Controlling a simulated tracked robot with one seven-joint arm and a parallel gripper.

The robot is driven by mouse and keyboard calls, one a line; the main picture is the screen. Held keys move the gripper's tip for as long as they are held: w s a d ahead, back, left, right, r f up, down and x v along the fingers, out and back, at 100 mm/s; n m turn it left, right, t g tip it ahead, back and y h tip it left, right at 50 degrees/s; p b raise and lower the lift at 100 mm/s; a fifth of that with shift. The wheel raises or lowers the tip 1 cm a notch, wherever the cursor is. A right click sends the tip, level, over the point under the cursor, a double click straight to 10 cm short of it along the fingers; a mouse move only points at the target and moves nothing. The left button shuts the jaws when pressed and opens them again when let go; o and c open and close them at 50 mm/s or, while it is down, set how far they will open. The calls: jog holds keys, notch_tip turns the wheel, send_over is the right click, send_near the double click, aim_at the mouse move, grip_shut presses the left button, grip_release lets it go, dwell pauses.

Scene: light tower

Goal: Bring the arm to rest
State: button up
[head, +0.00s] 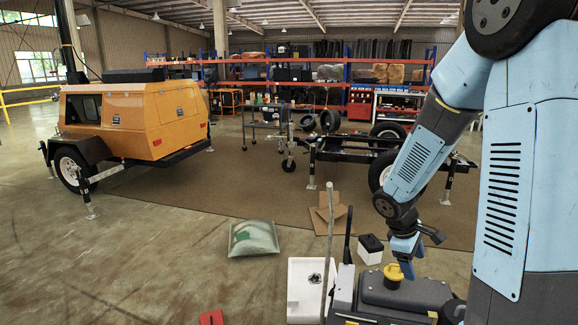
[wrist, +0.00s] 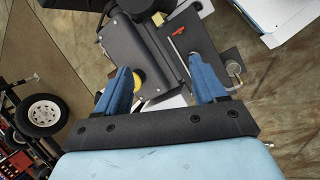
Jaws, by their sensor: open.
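My arm, light blue and dark grey, comes down from the upper right in the head view. Its gripper (head: 406,266) points down over the dark top of my own body, close by a yellow round part there. In the wrist view the two blue fingers stand wide apart, and my gripper (wrist: 166,75) is open. I see nothing held between the fingers. Below and between them are my dark body, a red mark and part of the yellow piece. The head view does not show clearly whether the fingertips touch anything.
An orange light tower trailer (head: 135,118) stands at the left. A black trailer frame (head: 340,150) stands behind my arm. The floor at left front is mostly clear.

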jog(key=s+a+r+m+t+y, duration=0.2)
jog(key=s+a+r+m, duration=0.2)
jog(key=s+r, duration=0.5)
jog(key=s+a+r+m+t+y, duration=0.2)
jog(key=s+a+r+m, duration=0.3)
jog(key=s+r, duration=0.4)
notch_tip(320, 180, up, 6)
jog(key=shift+f+m+t+y, duration=0.25)
jog(key=shift+m+t+y, duration=0.05)
jog(key=shift+t, duration=0.4)
jog(key=shift+a, duration=0.1)
dwell(0.5)
